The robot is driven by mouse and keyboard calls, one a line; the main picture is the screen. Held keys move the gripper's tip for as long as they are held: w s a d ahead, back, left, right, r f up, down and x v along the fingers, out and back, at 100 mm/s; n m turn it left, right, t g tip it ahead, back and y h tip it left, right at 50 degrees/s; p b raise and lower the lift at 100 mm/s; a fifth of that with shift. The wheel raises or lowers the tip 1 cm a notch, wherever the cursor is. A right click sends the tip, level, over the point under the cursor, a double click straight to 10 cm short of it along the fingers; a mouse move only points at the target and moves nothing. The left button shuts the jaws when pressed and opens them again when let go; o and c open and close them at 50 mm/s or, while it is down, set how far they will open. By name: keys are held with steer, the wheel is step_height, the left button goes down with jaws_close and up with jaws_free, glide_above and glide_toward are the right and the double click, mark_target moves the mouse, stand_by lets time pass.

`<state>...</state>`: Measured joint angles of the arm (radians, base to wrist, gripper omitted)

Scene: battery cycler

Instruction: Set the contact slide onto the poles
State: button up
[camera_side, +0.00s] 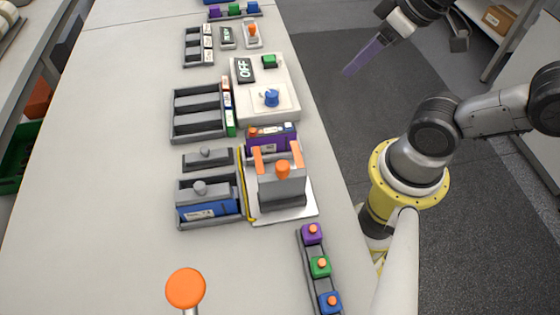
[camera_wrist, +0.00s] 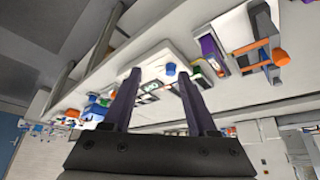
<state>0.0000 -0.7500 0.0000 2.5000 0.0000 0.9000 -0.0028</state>
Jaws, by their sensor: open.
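The contact slide (camera_side: 281,187) is a grey block with an orange knob on top and two orange prongs at its back. It sits on a white base (camera_side: 303,211) near the table's right edge. A purple battery (camera_side: 264,146) lies just behind it by the prong tips; I cannot tell whether they touch its poles. The slide also shows in the wrist view (camera_wrist: 262,30) at upper right. My gripper (camera_side: 350,70) is raised over the floor, right of the table and well away from the slide. In the wrist view its fingers (camera_wrist: 160,78) are apart with nothing between them.
A cycler box (camera_side: 287,103) with an OFF display and blue dial stands behind the slide. Battery trays (camera_side: 180,130) stand to its left, one holding a blue battery (camera_side: 212,211). A button strip (camera_side: 319,266) and an orange ball knob (camera_side: 185,287) are in front. The table's left side is clear.

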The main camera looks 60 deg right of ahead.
steer(key=n, duration=0.1)
step_height(320, 180, up, 6)
steer(key=f+n+g, duration=0.1)
steer(key=n+g, duration=0.5)
steer(key=n, duration=1.1)
glide_above(283, 164)
step_height(283, 164, down, 13)
steer(key=shift+r, duration=0.15)
jaws_close()
